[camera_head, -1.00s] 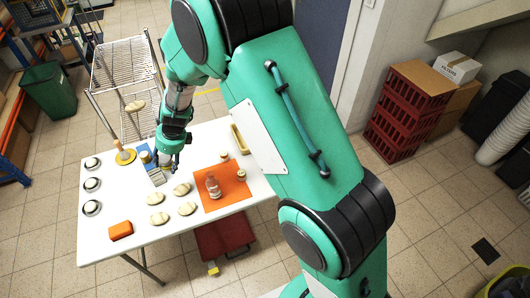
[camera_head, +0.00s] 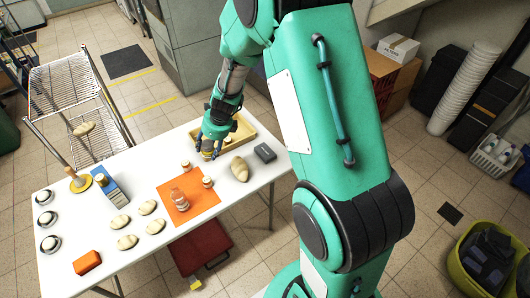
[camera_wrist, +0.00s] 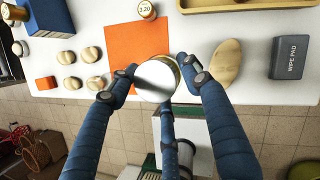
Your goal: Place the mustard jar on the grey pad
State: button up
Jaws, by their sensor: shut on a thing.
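My gripper (camera_head: 213,150) is shut on a jar above the white table, in front of the wooden tray. In the wrist view the jar shows a pale, shiny round lid (camera_wrist: 156,82) with a yellowish edge between the fingers; this fits the mustard jar, but no label is readable. A dark grey block (camera_head: 265,153) lettered "WIPE PAD" lies at the right end of the table and also shows in the wrist view (camera_wrist: 290,57). It is the only grey pad-like thing I see on the table. The held jar is left of it and apart from it.
A loaf (camera_head: 240,169) lies between the mat and the grey block. A wooden tray (camera_head: 243,136) lies behind.

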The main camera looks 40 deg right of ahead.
jog(key=s+d+m+h+b, duration=0.1)
jog(key=s+d+m, duration=0.1)
jog(key=s+d, duration=0.65)
jog(key=s+d+m, duration=0.2)
jog(key=s+d, duration=0.3)
jog(key=d, duration=0.7)
notch_tip(320, 180, down, 12)
jog(key=shift+s+d+r+t, duration=0.15)
jog(key=shift+s+d+t, duration=0.15)
jog(key=shift+d, duration=0.05)
send_over(263, 150)
jog(key=s, duration=0.2)
jog(key=shift+w+d+f+b, duration=0.15)
jog(key=shift+f+b, duration=0.1)
jog(key=shift+f, duration=0.15)
jog(key=shift+d+f+b, duration=0.15)
jog(key=shift+f+b, duration=0.05)
jog(key=shift+f, duration=0.2)
jog(key=shift+f+b, duration=0.7)
jog(key=shift+f, duration=1.05)
